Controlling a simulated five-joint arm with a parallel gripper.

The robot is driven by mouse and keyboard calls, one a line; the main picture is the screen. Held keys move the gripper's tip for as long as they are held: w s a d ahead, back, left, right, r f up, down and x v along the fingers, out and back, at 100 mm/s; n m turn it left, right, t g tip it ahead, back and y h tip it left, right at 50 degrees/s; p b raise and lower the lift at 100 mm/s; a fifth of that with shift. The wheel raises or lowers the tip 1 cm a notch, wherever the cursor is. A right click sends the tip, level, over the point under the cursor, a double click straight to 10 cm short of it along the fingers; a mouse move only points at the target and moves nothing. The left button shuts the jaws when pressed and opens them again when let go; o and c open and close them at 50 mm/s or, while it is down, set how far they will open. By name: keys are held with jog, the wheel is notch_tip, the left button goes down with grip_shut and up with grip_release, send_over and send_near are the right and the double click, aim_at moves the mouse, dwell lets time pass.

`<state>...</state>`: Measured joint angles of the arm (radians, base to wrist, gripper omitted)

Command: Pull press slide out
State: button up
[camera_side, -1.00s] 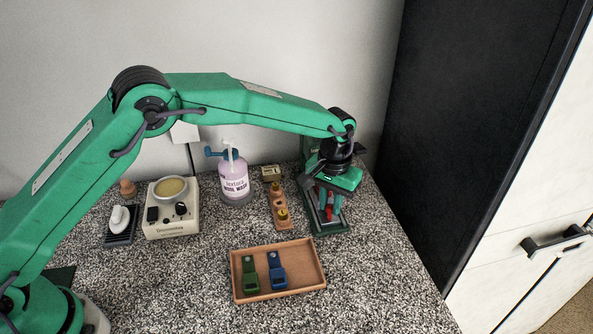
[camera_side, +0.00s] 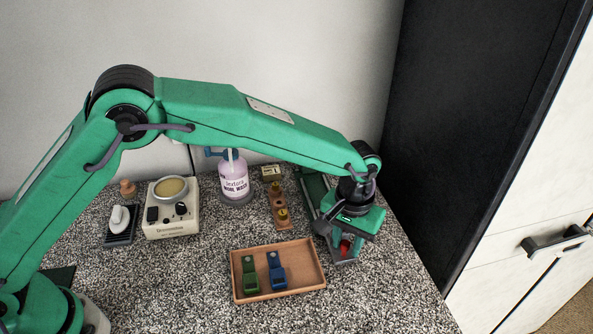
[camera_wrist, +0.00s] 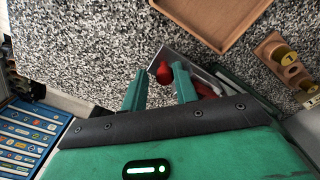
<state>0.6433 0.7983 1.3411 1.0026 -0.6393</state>
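The press (camera_side: 316,190) is green and stands at the back right, largely hidden by my arm and gripper. Its grey metal slide (camera_side: 346,259) sticks out at the front, with a red knob (camera_side: 345,246) on it. In the wrist view the knob (camera_wrist: 164,73) shows between and just beyond the fingertips, and part of the slide (camera_wrist: 172,55) lies around it. My gripper (camera_wrist: 160,80) is open, with a clear gap between its two green fingers. The knob looks nearer the right finger; I cannot tell whether they touch. In the side view my gripper (camera_side: 346,240) is over the slide.
A wooden tray (camera_side: 308,287) with a green and a blue tool lies left of the slide. A wooden block with brass pieces (camera_side: 278,206), a pump bottle (camera_side: 234,178) and a cream device (camera_side: 172,222) stand further left. The speckled counter in front is clear.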

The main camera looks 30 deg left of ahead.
jog(key=shift+r, duration=0.1)
jog(key=shift+r, duration=3.8)
jog(key=s+a+r+t+h, duration=0.1)
jog(key=s+a+r, duration=0.2)
jog(key=a+r, duration=0.55)
jog(key=s+a+r+t, duration=0.2)
jog(key=s+a+r, duration=0.3)
jog(key=a, duration=0.7)
jog(key=s+a+f+t+y, duration=0.1)
jog(key=s+a+t, duration=0.1)
jog(key=s+a, duration=1.1)
jog(key=shift+s+a+t, duration=0.2)
jog(key=shift+s+t, duration=0.1)
jog(key=shift+s, duration=0.65)
